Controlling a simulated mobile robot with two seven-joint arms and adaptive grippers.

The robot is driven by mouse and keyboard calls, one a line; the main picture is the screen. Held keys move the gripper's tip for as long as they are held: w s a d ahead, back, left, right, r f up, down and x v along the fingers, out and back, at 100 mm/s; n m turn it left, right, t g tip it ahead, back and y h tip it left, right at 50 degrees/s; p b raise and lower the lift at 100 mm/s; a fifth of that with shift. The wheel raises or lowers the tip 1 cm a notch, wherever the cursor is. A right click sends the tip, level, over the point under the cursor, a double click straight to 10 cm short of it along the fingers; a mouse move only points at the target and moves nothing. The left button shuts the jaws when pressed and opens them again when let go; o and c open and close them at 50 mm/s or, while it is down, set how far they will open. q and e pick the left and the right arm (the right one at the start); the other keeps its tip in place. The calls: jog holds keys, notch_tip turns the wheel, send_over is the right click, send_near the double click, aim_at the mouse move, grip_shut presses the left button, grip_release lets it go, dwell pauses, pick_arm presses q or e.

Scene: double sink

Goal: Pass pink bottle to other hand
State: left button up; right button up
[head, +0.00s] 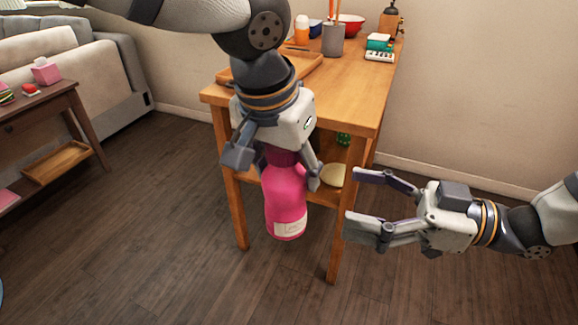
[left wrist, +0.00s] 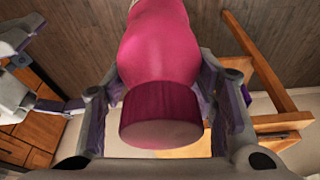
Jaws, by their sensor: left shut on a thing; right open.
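The pink bottle (head: 286,203) hangs in the air in front of the wooden table, upright with a white label low on its side. My left gripper (head: 289,170) points down from above and is shut on the bottle's darker top. In the left wrist view the bottle (left wrist: 160,45) fills the middle, its dark pink cap (left wrist: 161,115) between the fingers (left wrist: 160,95). My right gripper (head: 372,208) is open and empty to the right of the bottle, its fingers pointing left toward it, with a gap between them. The left gripper's fingers partly hide the bottle's top.
The wooden table (head: 365,90) stands behind the bottle, with a tray (head: 300,68), a grey cup (head: 333,40) and a red bowl (head: 352,22) on it. A side table (head: 50,100) and grey sofa (head: 115,75) are at the left. The floor in front is clear.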

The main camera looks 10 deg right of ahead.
jog(key=s+d+f+m+g+h, duration=0.1)
jog(key=s+f+m+h, duration=0.3)
jog(key=f, duration=0.7)
jog(key=s+f+m+g+h, duration=0.1)
jog(key=f+m+h, duration=0.5)
jog(key=f, duration=0.5)
jog(key=s+d+f+m+g+h, duration=0.1)
jog(key=s+d+f+g+h, duration=0.1)
jog(key=s, duration=0.5)
jog(key=s+d+f+m+g+h, duration=0.1)
jog(key=s+d+f+g+h, duration=0.1)
jog(key=s, duration=0.5)
jog(key=s+d+f+m+g+h, duration=0.1)
jog(key=s+d+f+g+h, duration=0.1)
jog(key=s, duration=0.5)
notch_tip(320, 180, down, 3)
jog(key=shift+s+d+r+m+g+h, duration=0.1)
jog(key=shift+s+d+m+g+h, duration=0.2)
jog(key=shift+d, duration=0.45)
jog(key=shift+w, duration=0.15)
